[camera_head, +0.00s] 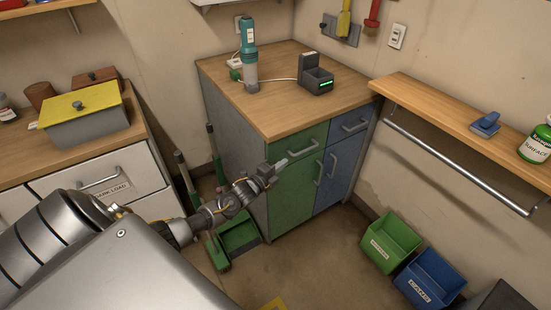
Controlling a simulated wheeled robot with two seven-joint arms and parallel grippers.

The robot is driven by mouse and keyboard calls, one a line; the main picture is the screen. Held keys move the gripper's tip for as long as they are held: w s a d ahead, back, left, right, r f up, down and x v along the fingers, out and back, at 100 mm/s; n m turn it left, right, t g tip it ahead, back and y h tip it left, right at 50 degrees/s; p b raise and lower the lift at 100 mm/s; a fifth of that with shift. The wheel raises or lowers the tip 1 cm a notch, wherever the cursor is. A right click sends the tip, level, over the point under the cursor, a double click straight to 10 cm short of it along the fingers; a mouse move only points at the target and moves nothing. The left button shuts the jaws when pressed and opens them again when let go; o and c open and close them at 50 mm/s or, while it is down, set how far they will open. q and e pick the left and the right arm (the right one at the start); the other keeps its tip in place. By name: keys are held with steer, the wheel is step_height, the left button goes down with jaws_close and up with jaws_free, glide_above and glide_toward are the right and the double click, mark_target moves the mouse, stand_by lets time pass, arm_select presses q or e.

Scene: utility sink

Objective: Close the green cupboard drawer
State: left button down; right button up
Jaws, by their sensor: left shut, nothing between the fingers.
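The green drawer (313,137) is at the top left of the cupboard front, above a green door (290,196). It has a metal bar handle (302,149). Its front looks about flush with the blue drawer (350,125) beside it; I cannot tell whether a small gap is left. My left gripper (281,165) is shut and empty, with its tip at the lower left of the green drawer front. I cannot tell whether it touches. The gripper hides the drawer's lower left corner. My right gripper is not in view.
A green dustpan (240,237) and brushes stand left of the cupboard. Green (391,243) and blue (430,278) bins sit on the floor at right. A wooden shelf with a rail (460,167) juts from the right wall. The floor before the cupboard is clear.

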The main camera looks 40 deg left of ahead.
arm_select(q)
steer(key=s+b, duration=0.1)
steer(key=s, duration=0.9)
steer(key=shift+a, duration=0.35)
steer(key=s+a+f+n+g+y, duration=0.2)
steer(key=s+f+n+g, duration=0.5)
steer(key=f, duration=0.7)
steer(key=s+a+f+n+g+y, duration=0.25)
steer(key=s+f+n, duration=0.5)
steer(key=f, duration=0.75)
steer(key=s+d+f+n+g, duration=0.1)
steer(key=s+d+f+g, duration=0.15)
steer(key=s+f, duration=0.45)
steer(key=s+d+f+n+g, duration=0.1)
steer(key=s+d+f+g, duration=0.2)
steer(key=s, duration=0.8)
steer(key=s+d+f+g+h, duration=0.1)
steer(key=s+d+f, duration=0.3)
steer(key=s+d, duration=0.6)
steer(key=s, duration=0.3)
steer(key=shift+s+d+f+g+h, duration=0.15)
steer(key=shift+s+g+h, duration=0.15)
steer(key=shift+g+h, duration=0.1)
steer(key=shift+n, duration=0.25)
